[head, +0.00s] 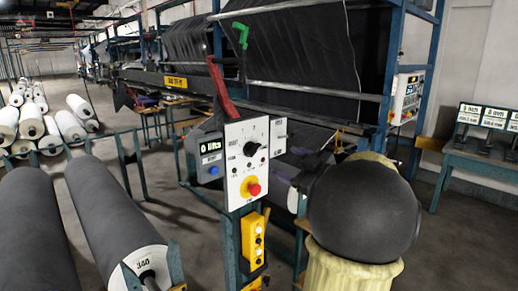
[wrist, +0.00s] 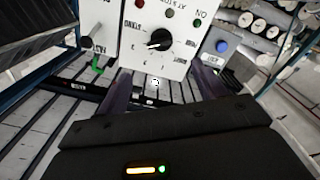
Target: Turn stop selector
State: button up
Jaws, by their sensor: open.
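The stop selector (head: 251,148) is a black knob on the white face of a control panel (head: 238,185). In the wrist view, which looks upside down, the selector (wrist: 159,39) shows a pale pointer mark and is ringed by printed labels, mostly too small to read. My gripper (wrist: 162,85) is open and empty, its two purplish fingers spread below the panel in that picture. The fingers stand apart from the selector, with nothing between them. In the head view my arm partly hides the gripper beside the panel's right edge.
Below the selector is a red mushroom button (head: 254,189) on yellow. A display reading "0 lifts" (head: 211,147) and a blue button (head: 214,170) sit left. A red lever (head: 219,90) rises above.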

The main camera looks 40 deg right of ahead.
aim_at(256, 151)
jog(key=w+p, duration=0.1)
jog(key=w, duration=0.3)
jog(key=w+p, duration=0.1)
jog(key=w, duration=0.3)
jog(key=w+a+p, duration=0.1)
jog(key=w, duration=0.3)
jog(key=shift+s, duration=0.2)
jog(key=c, duration=1)
